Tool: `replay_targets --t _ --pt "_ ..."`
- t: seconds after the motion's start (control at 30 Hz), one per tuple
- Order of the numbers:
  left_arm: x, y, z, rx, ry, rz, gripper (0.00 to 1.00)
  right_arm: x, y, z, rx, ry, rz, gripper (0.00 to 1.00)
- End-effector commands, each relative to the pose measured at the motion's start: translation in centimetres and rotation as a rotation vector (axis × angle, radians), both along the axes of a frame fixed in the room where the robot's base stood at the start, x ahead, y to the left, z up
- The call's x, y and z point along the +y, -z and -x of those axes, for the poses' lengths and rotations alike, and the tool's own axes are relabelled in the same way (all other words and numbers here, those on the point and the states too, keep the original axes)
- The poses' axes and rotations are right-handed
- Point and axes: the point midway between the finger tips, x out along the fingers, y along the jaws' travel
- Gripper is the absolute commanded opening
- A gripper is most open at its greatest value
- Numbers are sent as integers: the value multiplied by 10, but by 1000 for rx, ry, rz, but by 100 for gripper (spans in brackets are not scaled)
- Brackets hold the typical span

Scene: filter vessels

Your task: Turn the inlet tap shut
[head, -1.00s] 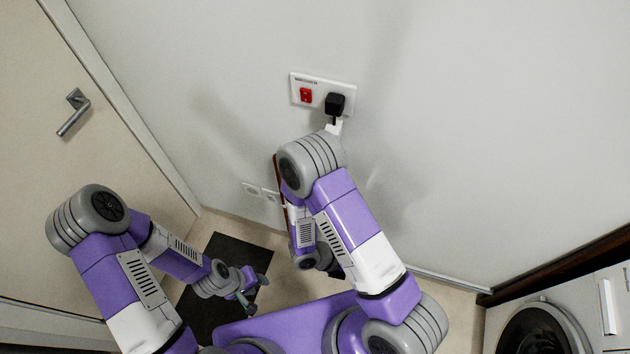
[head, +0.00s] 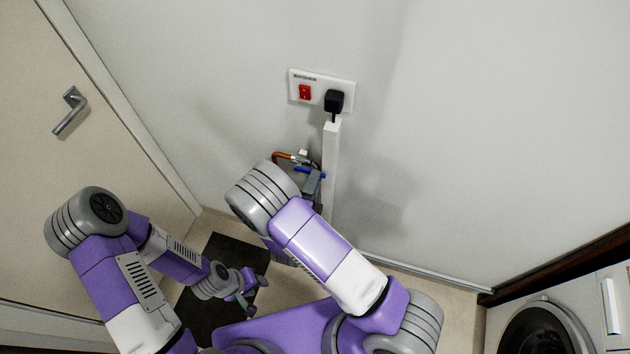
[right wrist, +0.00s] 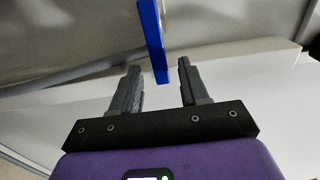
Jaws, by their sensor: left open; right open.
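The inlet tap's blue lever (head: 312,173) shows low on the wall, below the socket, beside a copper pipe (head: 285,156). In the right wrist view the blue lever (right wrist: 152,38) comes down from the top, and its lower end appears between my fingertips. I cannot tell whether it touches a finger. My right gripper (right wrist: 158,70) is open and empty; in the head view it is at the lever, partly hidden by my arm. The tap body is mostly hidden. My left gripper (head: 256,295) is open and empty, low over the dark mat, away from the tap.
A white vertical trunking (head: 331,165) runs down the wall right beside the tap. Above it is a wall plate (head: 318,82) with a red switch (head: 304,92) and a black plug (head: 334,101). A door (head: 35,150) is at left, a front-loading washer (head: 540,335) at lower right.

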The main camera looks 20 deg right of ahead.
Motion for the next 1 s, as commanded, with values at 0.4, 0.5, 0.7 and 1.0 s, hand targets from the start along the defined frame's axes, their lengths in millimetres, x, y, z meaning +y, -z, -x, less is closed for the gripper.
replay_targets --t 0.4,0.5,0.7,1.0 --pt "0 2 0 0 0 0 43 -6 0 -8 0 1 -1 43" --pt "0 2 0 0 0 0 43 -6 0 -8 0 1 -1 28" --pt "0 2 0 0 0 0 43 -6 0 -8 0 1 -1 0" --pt "0 1 0 0 0 0 43 -7 0 -8 1 2 0 0"
